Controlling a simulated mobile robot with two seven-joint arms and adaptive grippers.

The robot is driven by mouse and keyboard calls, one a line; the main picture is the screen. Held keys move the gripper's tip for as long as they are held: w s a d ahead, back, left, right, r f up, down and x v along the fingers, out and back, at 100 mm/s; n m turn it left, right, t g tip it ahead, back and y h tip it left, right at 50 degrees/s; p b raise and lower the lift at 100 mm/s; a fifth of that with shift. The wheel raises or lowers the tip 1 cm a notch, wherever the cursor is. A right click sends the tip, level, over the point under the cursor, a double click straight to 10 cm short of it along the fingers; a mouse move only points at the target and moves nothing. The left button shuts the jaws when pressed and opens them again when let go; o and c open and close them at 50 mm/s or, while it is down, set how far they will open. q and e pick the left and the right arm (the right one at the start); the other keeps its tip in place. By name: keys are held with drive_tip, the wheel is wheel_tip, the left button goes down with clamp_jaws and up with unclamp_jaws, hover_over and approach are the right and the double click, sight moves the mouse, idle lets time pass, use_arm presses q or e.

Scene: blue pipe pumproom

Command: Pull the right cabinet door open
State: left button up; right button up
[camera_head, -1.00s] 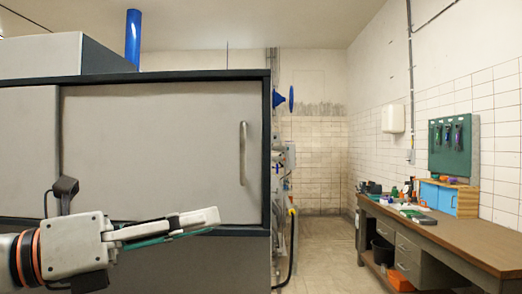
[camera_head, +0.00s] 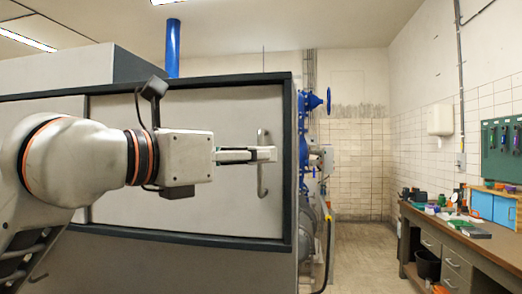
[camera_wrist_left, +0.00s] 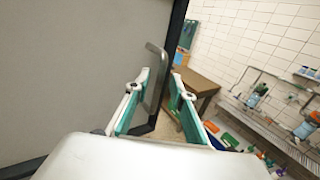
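The right cabinet door (camera_head: 190,205) is a flat grey panel in a dark frame and looks shut. Its handle (camera_head: 262,180) is a pale vertical bar near the door's right edge. My left gripper (camera_head: 272,154) is level with the handle's upper half, its fingertips overlapping the bar in the head view. In the left wrist view, the two fingers (camera_wrist_left: 160,82) stand apart, and the handle (camera_wrist_left: 155,65) shows in the gap between them. Space shows beside the bar, and I see no grip on it. My right gripper is not in view.
A blue pipe valve (camera_head: 304,130) and piping stand just right of the cabinet. A workbench (camera_head: 470,243) with small items runs along the right wall. The floor (camera_head: 355,245) between them is clear.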

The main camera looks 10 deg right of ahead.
use_arm(q)
drive_tip(key=shift+x, duration=0.95)
clamp_jaws()
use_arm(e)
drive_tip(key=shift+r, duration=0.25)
use_arm(q)
drive_tip(key=shift+a, duration=0.15)
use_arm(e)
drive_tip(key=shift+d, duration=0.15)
